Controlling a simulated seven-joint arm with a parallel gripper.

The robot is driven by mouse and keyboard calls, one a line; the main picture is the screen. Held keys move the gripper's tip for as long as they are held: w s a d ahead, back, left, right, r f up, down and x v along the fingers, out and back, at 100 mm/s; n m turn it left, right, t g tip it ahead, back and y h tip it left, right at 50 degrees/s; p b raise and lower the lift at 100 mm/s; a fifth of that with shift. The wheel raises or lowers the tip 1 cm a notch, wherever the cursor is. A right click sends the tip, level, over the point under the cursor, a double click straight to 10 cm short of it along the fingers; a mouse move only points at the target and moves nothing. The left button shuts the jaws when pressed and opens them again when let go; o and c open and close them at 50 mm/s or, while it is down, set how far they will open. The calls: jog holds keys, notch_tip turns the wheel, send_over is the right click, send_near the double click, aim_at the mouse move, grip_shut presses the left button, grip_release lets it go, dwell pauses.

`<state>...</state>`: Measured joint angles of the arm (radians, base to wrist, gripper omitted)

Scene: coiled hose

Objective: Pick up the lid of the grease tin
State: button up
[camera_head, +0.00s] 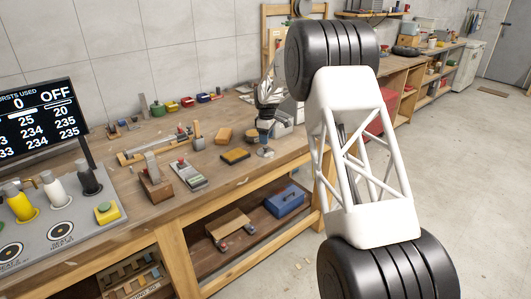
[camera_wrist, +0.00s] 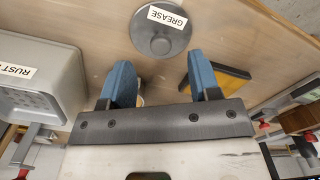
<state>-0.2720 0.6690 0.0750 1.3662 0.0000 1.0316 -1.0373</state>
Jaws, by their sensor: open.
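The round grey grease lid (camera_wrist: 160,46) has a small knob in its middle and a white label reading GREASE. It is just beyond my fingertips in the wrist view. In the head view the lid (camera_head: 265,153) shows as a small grey disc low on the bench, just below my fingers. I cannot tell how much of the tin is under it. My gripper (camera_wrist: 158,62) has its two blue fingers apart, with nothing held between them. In the head view my gripper (camera_head: 265,133) points down over the lid.
A grey container (camera_wrist: 40,80) with a partly readable RUST label stands close on the left in the wrist view. A yellow and black block (camera_wrist: 232,73) lies on the right. The wooden bench (camera_head: 225,180) has its front edge near, with tools and blocks further left.

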jog(key=shift+f, duration=0.2)
jog(key=shift+a+f, duration=0.15)
jog(key=shift+f, duration=2.35)
jog(key=shift+c, duration=0.5)
jog(key=c, duration=0.9)
jog(key=shift+r, duration=0.15)
jog(key=shift+r, duration=0.4)
notch_tip(320, 180, up, 3)
jog(key=shift+f, duration=0.1)
jog(key=s+d, duration=0.1)
jog(key=s, duration=0.4)
jog(key=s+d, duration=0.1)
jog(key=s, duration=0.4)
jog(key=s+d+r, duration=0.1)
jog(key=s+d, duration=0.1)
jog(key=s, duration=0.3)
jog(key=shift+s+d, duration=0.1)
jog(key=shift+s, duration=0.05)
